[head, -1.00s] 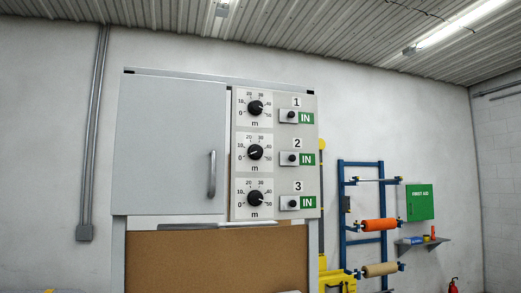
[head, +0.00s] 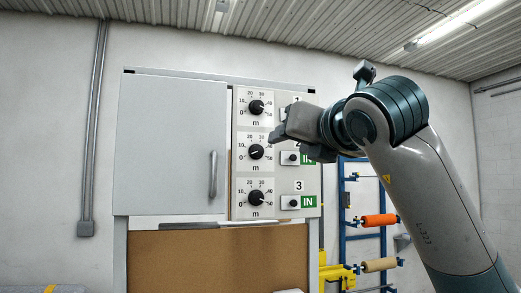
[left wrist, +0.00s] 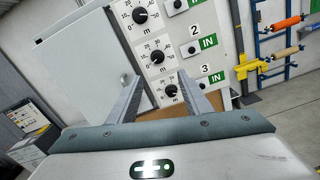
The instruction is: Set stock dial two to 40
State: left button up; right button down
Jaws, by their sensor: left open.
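Stock dial two (head: 255,152) is a black round knob on the white panel of the grey cabinet, the middle of three. Its white mark points left and slightly down, near 0. It also shows in the left wrist view (left wrist: 157,57). My left gripper (head: 292,136) is in front of the panel, right of dial two, overlapping the row 1 and row 2 switches. In the left wrist view, its two fingers (left wrist: 160,82) are apart with nothing between them; dial three shows beyond, between the fingers. My right gripper is not seen.
Dial one (head: 256,108) is above and dial three (head: 256,198) below. Switch two (head: 291,158) and switch three (head: 293,203) sit to the right. A door handle (head: 213,174) projects at left. A blue rack (head: 347,232) with rolls stands at right.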

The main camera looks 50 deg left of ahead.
aim_at(256, 151)
jog(key=j, duration=0.65)
jog(key=i+j, duration=0.1)
jog(key=j, duration=0.55)
